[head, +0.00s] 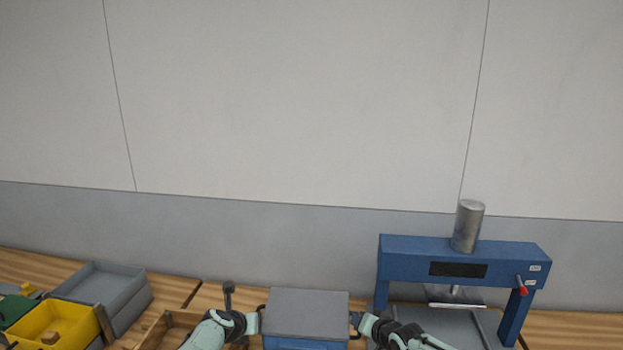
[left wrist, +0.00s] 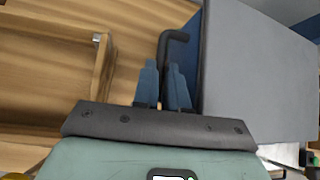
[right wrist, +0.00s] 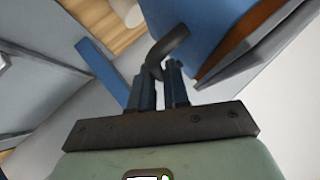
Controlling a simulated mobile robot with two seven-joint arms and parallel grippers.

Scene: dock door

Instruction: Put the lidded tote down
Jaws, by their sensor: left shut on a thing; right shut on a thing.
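The lidded tote (head: 305,312) is blue with a flat grey lid and shows at the bottom middle of the head view. Its grey lid (left wrist: 262,80) fills the right of the left wrist view, and its blue wall (right wrist: 190,25) shows in the right wrist view. My left gripper (left wrist: 164,85) is shut on the tote's dark handle at its left side. My right gripper (right wrist: 163,85) is shut on the dark handle at its right side; it also shows in the head view (head: 360,324). The tote's underside is hidden, so I cannot tell whether it touches the bench.
A blue press (head: 460,262) with a metal cylinder (head: 467,226) stands close right of the tote. A wooden tray (head: 165,330), a grey bin (head: 105,290) and a yellow bin (head: 50,325) are at the left. Bare wooden bench (head: 215,295) shows behind, before the wall.

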